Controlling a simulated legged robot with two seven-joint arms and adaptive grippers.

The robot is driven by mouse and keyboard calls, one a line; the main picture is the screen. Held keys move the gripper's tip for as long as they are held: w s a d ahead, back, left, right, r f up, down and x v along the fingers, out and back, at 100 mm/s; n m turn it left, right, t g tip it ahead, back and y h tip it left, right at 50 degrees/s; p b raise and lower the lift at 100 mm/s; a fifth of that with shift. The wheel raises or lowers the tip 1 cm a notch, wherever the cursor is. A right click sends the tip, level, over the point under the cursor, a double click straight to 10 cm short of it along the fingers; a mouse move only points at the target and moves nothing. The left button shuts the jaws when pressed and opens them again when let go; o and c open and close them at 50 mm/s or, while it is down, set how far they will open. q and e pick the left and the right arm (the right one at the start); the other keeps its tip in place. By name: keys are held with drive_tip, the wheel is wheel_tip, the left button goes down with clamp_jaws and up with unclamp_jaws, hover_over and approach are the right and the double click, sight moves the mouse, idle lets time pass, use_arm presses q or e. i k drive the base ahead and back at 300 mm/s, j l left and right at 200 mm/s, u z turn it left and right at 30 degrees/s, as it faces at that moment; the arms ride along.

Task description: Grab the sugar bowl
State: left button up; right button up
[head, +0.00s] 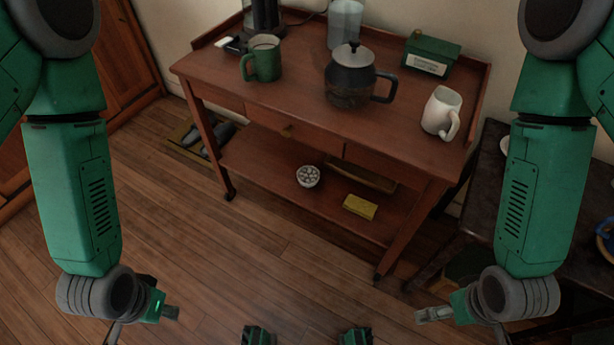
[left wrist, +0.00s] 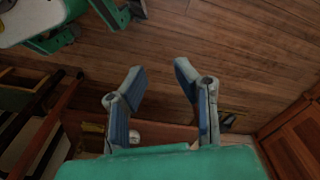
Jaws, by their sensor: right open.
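My right gripper (head: 456,324) is open and empty at the lower right, also apart from the bowl.
The cart top holds a green mug (head: 262,62), a glass coffee pot (head: 350,76), a white mug (head: 441,111) and a green box (head: 431,56). A yellow sponge (head: 360,207) lies right of the bowl. A dark table (head: 492,195) stands at right. Floor in front is clear.

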sight(308, 175)
drive_tip(key=k+l+z, duration=0.15)
drive_tip(key=z, duration=0.25)
drive_tip(key=l+z, duration=0.4)
drive_tip(key=k+j, duration=0.05)
